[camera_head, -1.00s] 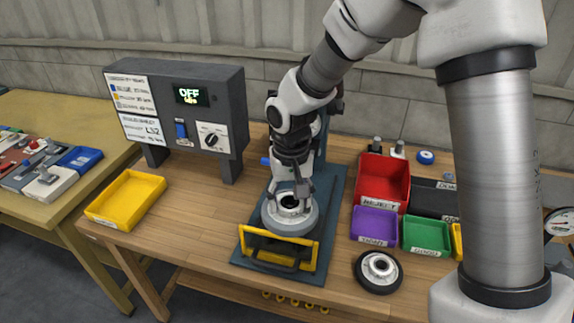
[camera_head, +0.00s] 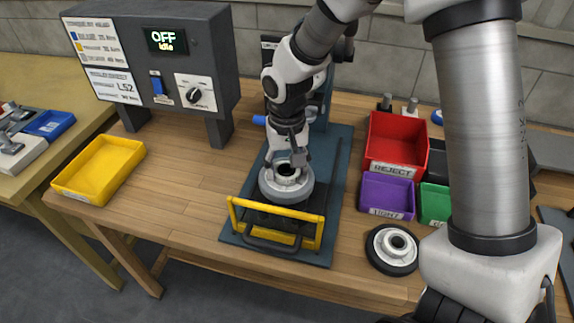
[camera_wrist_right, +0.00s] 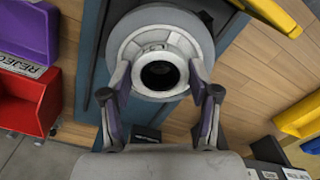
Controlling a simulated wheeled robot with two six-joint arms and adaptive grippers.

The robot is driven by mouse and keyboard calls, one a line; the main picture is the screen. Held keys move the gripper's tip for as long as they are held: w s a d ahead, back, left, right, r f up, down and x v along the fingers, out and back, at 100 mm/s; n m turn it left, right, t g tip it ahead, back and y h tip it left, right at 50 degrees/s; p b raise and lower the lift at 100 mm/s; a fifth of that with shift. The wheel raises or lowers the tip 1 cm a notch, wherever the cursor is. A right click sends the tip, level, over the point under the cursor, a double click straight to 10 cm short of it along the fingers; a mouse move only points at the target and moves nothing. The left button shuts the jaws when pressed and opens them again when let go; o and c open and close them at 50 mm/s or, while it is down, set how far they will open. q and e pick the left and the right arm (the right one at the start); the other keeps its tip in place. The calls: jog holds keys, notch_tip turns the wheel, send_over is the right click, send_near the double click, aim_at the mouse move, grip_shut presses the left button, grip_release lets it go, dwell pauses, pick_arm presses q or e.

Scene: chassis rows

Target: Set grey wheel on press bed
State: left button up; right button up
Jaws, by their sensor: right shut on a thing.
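The grey wheel (camera_head: 286,187) with its pale hub is over the press bed, just behind the yellow guard frame (camera_head: 277,210). My right gripper (camera_head: 291,162) comes down from above and is shut on the wheel's hub. In the right wrist view the two fingers (camera_wrist_right: 160,78) grip opposite sides of the hub, and the wheel (camera_wrist_right: 160,20) faces the camera with its dark bore showing. The press bed is mostly hidden under the wheel; I cannot tell whether the wheel touches it. The blue press base (camera_head: 330,190) lies on the bench. My left gripper is not in view.
A control box (camera_head: 160,70) reading OFF, Idle stands behind left. A yellow tray (camera_head: 99,170) is at left. Red (camera_head: 397,145), purple (camera_head: 387,196) and green bins (camera_head: 434,203) stand at right. A dark-tyred wheel (camera_head: 392,250) lies on the bench in front of them.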

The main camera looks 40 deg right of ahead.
jog(key=shift+s, duration=0.1)
jog(key=shift+f, duration=1.25)
dwell(1.3)
jog(key=shift+f, duration=0.4)
jog(key=o, duration=1.6)
jog(key=shift+c, duration=0.2)
jog(key=shift+r, duration=0.15)
notch_tip(320, 180, up, 12)
